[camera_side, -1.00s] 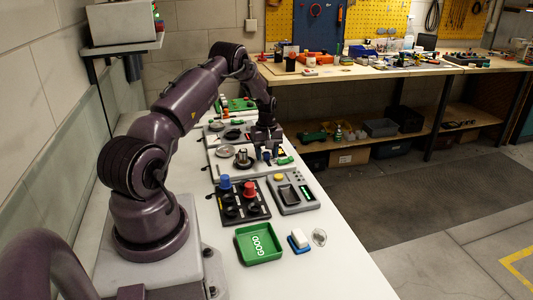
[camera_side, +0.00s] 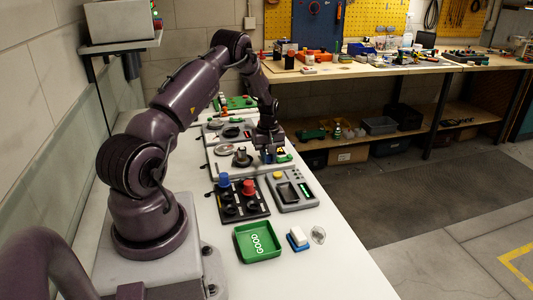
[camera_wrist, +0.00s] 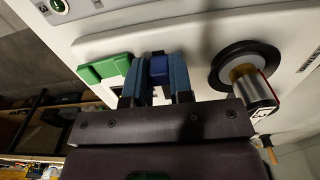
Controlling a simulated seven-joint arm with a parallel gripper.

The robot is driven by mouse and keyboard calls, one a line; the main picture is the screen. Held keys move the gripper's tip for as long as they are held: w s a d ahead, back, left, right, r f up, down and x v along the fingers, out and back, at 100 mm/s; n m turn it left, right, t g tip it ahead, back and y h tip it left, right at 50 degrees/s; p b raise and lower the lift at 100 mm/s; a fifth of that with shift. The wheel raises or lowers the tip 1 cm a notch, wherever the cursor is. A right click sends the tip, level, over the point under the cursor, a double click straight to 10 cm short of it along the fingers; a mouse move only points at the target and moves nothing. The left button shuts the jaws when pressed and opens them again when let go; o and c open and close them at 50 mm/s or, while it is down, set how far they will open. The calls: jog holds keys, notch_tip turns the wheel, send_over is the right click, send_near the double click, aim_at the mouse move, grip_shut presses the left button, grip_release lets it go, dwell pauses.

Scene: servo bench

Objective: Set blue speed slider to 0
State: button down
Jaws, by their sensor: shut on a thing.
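The blue speed slider (camera_wrist: 159,66) shows in the wrist view as a blue knob between my gripper's fingers (camera_wrist: 157,80). The blue-padded fingers are shut on it, one on each side. In the side view my gripper (camera_side: 269,152) points down over a grey panel at the middle of the bench. The slider is too small there to read its setting, and no scale marking is legible in the wrist view.
A green part (camera_wrist: 104,70) lies just left of the fingers in the wrist view. A round metal knob on a black disc (camera_wrist: 250,80) stands to the right. Nearer the side camera are a black panel with blue and red knobs (camera_side: 258,210), a grey device (camera_side: 307,196) and a green GOOD tray (camera_side: 241,248).

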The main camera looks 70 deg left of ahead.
aim_at(268, 156)
jog(key=shift+d, duration=0.4)
jog(key=c, duration=1)
grip_release()
jog(key=shift+w+a, duration=0.1)
jog(key=shift+a, duration=0.05)
jog(key=shift+a+r, duration=0.1)
jog(key=shift+w+r, duration=0.1)
jog(key=shift+r, duration=0.2)
jog(key=shift+s+r, duration=0.15)
jog(key=shift+r, duration=1.65)
jog(key=shift+s+r, duration=0.1)
jog(key=shift+r, duration=1.65)
